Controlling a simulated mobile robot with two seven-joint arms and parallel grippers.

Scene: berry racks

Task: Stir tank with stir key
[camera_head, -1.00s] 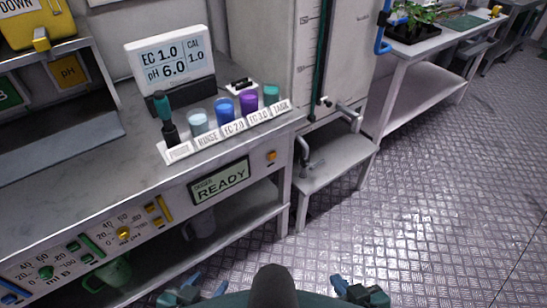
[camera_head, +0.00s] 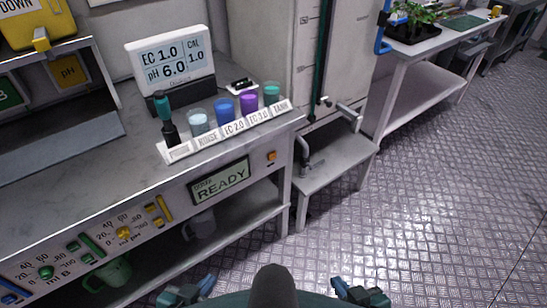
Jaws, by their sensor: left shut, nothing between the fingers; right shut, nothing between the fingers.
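The tall pale tank (camera_head: 345,50) stands behind the end of the bench, with a dark green vertical tube (camera_head: 322,45) on its face and a metal tap (camera_head: 350,112) low on its front. Its top is out of view. I cannot pick out a stir key. A blue bent handle or pipe (camera_head: 383,28) shows at the tank's right edge. My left gripper (camera_head: 187,291) and my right gripper (camera_head: 360,292) are low at the bottom edge, both shut and empty, well apart from the tank and bench.
The bench (camera_head: 150,160) at left holds a meter display (camera_head: 170,58), a teal-handled probe (camera_head: 163,108) and a row of cups in a labelled holder (camera_head: 230,128). A low metal step (camera_head: 325,165) stands before the tank. A side table (camera_head: 430,55) carries a plant tray. The floor at right is clear.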

